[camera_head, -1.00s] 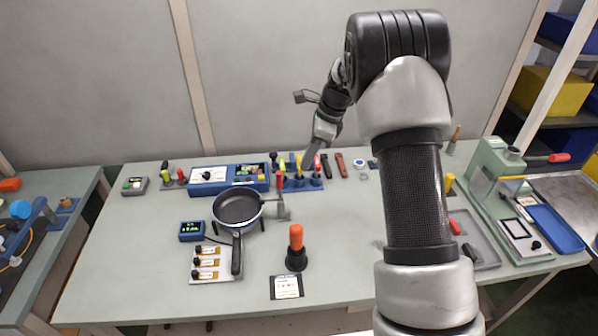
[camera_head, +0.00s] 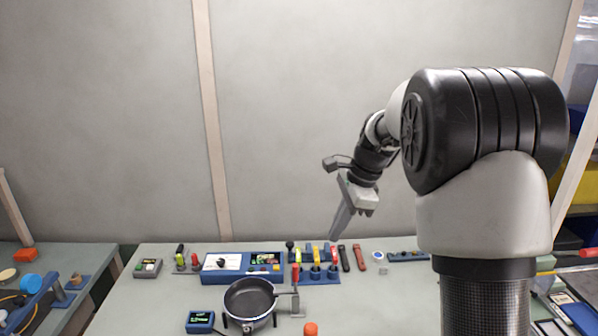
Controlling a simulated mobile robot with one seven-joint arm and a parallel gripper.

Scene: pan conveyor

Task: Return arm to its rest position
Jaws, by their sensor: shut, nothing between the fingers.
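My gripper (camera_head: 336,234) is at the end of my raised arm, right of the middle of the head view. It points down and a little left, in front of the back wall, above the far edge of the workbench (camera_head: 390,300). Its fingers look shut and nothing shows between them. A row of tools in a blue rack (camera_head: 318,277) stands on the bench below the fingertips, apart from them. My upper arm fills the right side of the view.
A black frying pan (camera_head: 249,299) sits on the bench in a holder. Behind it is a blue control box (camera_head: 241,268). An orange knob (camera_head: 311,329) shows at the bottom edge. The pale wall (camera_head: 290,110) behind is bare, and the space left of my arm is free.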

